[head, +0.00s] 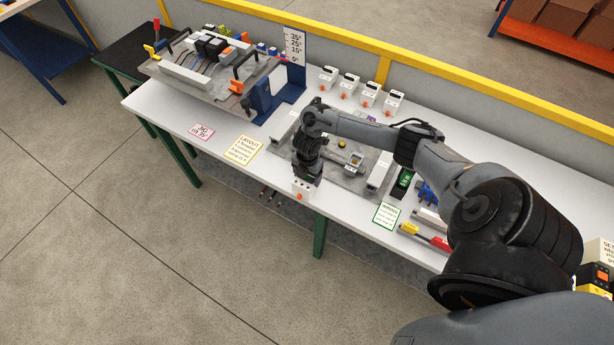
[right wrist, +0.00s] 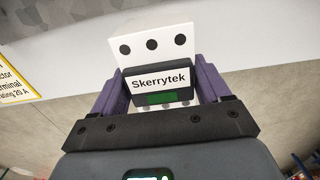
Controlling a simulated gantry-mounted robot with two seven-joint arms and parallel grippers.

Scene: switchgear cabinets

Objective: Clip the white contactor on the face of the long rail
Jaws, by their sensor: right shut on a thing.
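My right gripper (head: 306,174) points down near the front edge of the table. It is shut on a white contactor (head: 302,189), which has an orange mark low on its front. In the right wrist view, the purple fingers of the gripper (right wrist: 160,95) hold the contactor (right wrist: 151,45) from both sides. A grey mounting plate (head: 345,185) lies on the table behind the gripper, partly hidden by my arm. I cannot clearly pick out the long rail on it. My left gripper is out of view.
Several white devices (head: 370,94) stand along the table's back. A tilted panel (head: 195,85) with wired devices and a blue angle stand (head: 290,85) is at the left. A yellow layout card (head: 243,151) and a green-edged card (head: 385,216) lie near the front edge.

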